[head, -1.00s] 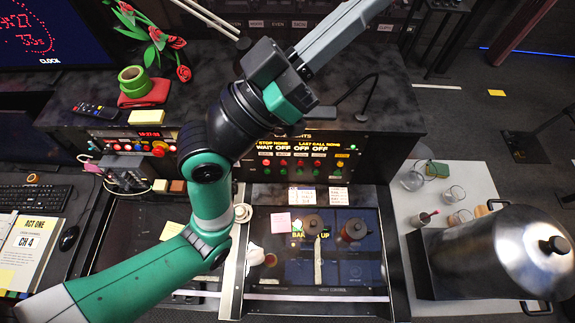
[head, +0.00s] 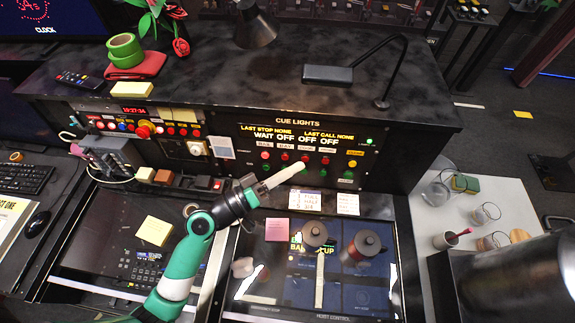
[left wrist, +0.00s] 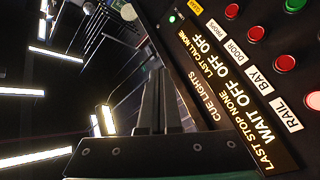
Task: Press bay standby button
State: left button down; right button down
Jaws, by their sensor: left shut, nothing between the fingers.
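The cue lights panel (head: 245,152) stands upright at the back of the desk. Its display (head: 285,136) reads WAIT OFF OFF OFF. The BAY label (left wrist: 258,80) sits beside a red button (left wrist: 285,63) in the left wrist view; the red button also shows in the head view (head: 285,157). The RAIL red button (left wrist: 314,101) beside it looks pale and lit. Green buttons (head: 325,173) form a lower row. My left gripper (head: 300,168) is shut and empty, its tips in front of the lower row, partly covering it. Whether it touches cannot be told. My right gripper is out of view.
A desk lamp (head: 330,74) stands on the ledge above the panel. A red-button panel (head: 115,126) is to the left, a side table (head: 505,195) with glasses to the right.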

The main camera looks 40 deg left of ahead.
aim_at(285, 157)
pick_arm(q)
jog(key=s+a+f+n+g+y+b, duration=0.1)
jog(key=s+a+f+n+y+b, duration=0.1)
jog(key=f, duration=0.9)
jog(key=shift+s+a+b, duration=0.45)
jog(key=shift+s+b, duration=0.35)
jog(key=shift+b, duration=0.05)
jog(key=w+a+f+b, duration=0.1)
jog(key=w+a+b, duration=0.1)
jog(key=w+a, duration=0.3)
jog(key=shift+w+a+f+b, duration=0.2)
jog(key=shift+w+b, duration=0.2)
jog(key=shift+w, duration=0.55)
